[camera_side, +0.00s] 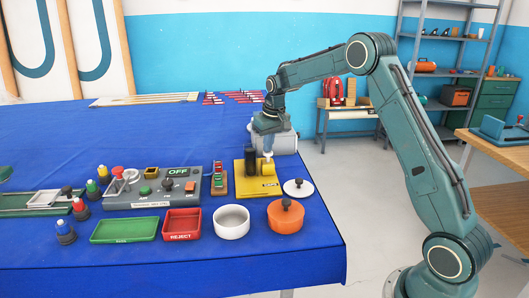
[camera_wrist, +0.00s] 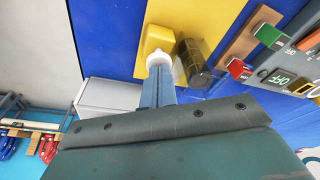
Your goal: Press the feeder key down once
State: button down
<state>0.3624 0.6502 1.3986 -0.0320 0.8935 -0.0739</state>
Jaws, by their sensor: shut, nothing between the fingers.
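A yellow unit (camera_side: 243,187) stands on the blue table, with a black cylinder (camera_side: 250,159) on its left part and a small yellow block on its right part. Its label is too small to read, so I cannot confirm which part is the feeder key. My gripper (camera_side: 268,155) is shut and empty, pointing down above the yellow block. In the wrist view the white tip of my gripper (camera_wrist: 159,60) lies over the yellow unit (camera_wrist: 158,38), beside the black cylinder (camera_wrist: 192,62). I cannot tell whether the tip touches the block.
A wooden strip with red and green rockers (camera_side: 219,183) and a grey control panel (camera_side: 150,201) stand left of the unit. A white lid (camera_side: 298,188), orange pot (camera_side: 285,218), white bowl (camera_side: 232,222), red tray (camera_side: 182,224) and green tray (camera_side: 124,229) lie nearby. A grey box (camera_side: 286,143) is behind.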

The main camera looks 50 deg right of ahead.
jog(key=shift+f, duration=1.2)
dwell(0.4)
jog(key=shift+r, duration=0.25)
dwell(0.4)
jog(key=shift+r, duration=4.25)
jog(key=shift+r, duration=0.1)
